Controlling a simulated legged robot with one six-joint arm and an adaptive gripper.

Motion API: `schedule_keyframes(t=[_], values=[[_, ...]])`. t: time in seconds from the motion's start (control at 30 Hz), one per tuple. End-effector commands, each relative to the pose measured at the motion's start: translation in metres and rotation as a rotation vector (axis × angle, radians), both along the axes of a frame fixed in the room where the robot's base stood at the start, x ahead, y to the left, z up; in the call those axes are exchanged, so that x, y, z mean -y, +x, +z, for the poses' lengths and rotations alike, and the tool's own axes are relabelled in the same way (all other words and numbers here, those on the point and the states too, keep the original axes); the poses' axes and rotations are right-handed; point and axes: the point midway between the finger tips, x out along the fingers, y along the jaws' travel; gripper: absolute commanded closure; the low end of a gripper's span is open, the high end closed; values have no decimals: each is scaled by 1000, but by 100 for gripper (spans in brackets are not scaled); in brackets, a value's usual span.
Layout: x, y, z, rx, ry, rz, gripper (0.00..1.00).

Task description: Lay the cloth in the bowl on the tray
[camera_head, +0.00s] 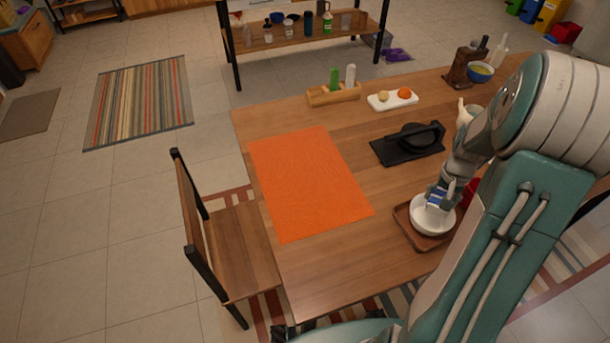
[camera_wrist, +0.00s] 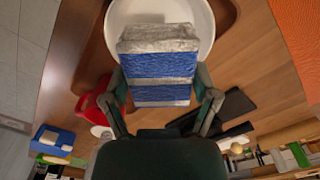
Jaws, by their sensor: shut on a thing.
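The cloth (camera_wrist: 158,65) is blue with grey bands and looks folded. My gripper (camera_wrist: 162,82) is shut on the cloth, with one finger at each side of it. In the head view, the cloth (camera_head: 435,198) shows small, at or just above the white bowl (camera_head: 431,218). In the wrist view, the cloth's far end overlaps the bowl (camera_wrist: 203,22). I cannot tell whether the cloth touches the bowl. The bowl stands on the brown tray (camera_head: 408,227) at the table's right side. My arm hides part of the tray.
An orange mat (camera_head: 308,183) lies flat on the wooden table. A black pan (camera_head: 416,137) on a dark board stands behind the tray. A red item (camera_wrist: 93,97) is close beside the tray. A white plate (camera_head: 392,103) and a wooden holder (camera_head: 333,95) stand farther back.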

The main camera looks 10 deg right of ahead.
Motion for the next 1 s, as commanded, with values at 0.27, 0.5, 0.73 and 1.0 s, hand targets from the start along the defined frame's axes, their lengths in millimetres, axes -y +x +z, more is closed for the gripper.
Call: schedule_keyframes(t=[0.27, 0.5, 0.73, 1.0], values=[[0, 0, -12, -2, 1, 0, 61], [0, 0, -23, -2, 1, 0, 61], [0, 0, -31, -1, 1, 0, 61], [0, 0, -31, 0, 0, 0, 61]])
